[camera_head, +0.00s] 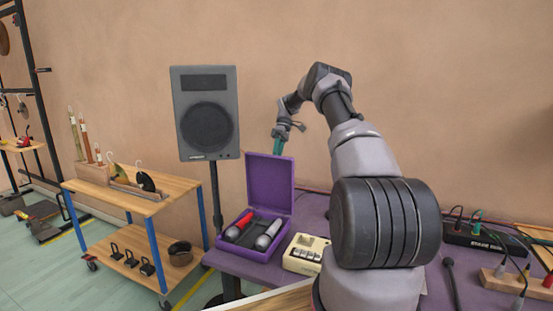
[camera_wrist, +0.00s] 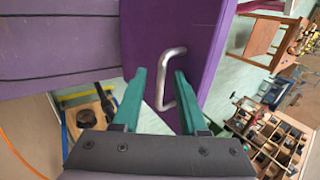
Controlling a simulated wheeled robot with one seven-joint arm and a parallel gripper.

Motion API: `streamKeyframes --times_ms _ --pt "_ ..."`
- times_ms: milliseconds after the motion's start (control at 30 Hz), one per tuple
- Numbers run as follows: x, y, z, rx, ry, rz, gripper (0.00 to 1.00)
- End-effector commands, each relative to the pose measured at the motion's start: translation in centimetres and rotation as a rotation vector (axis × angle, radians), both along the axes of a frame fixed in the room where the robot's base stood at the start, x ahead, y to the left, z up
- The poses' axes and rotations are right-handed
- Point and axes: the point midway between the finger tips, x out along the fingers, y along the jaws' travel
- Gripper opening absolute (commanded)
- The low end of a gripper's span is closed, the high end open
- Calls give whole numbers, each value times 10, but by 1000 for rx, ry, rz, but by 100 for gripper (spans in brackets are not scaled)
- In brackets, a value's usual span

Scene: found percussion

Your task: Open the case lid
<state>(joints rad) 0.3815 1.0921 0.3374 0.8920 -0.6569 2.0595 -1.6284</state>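The purple case (camera_head: 262,252) stands on the purple table with its lid (camera_head: 270,184) raised about upright. A red-handled microphone (camera_head: 240,226) and a grey one (camera_head: 268,235) lie inside. My gripper (camera_head: 278,150) is at the lid's top edge, its green fingers partly hidden behind the lid. In the wrist view, my gripper (camera_wrist: 160,72) has its two green fingers apart, with a gap between them. The lid's metal handle (camera_wrist: 163,80) shows in this gap, close to the right finger. I cannot tell whether they touch. The purple lid (camera_wrist: 200,40) fills the upper middle.
A grey speaker (camera_head: 206,112) on a stand is left of the case. A cream box (camera_head: 304,254) with buttons sits right of it. A wooden cart (camera_head: 150,207) stands at left. Cables and a black box (camera_head: 485,238) lie at the right. The wall is behind my arm.

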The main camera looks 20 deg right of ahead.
Motion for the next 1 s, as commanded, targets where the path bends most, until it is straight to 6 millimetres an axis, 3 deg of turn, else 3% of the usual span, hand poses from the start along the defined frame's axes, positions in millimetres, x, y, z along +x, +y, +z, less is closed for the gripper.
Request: streamKeyframes --times_ms 233,500,1000 --pt "6 -5 10 0 -3 -1 42" --pt "22 -20 43 -2 -4 -3 42" --pt "30 -29 62 1 1 0 42"
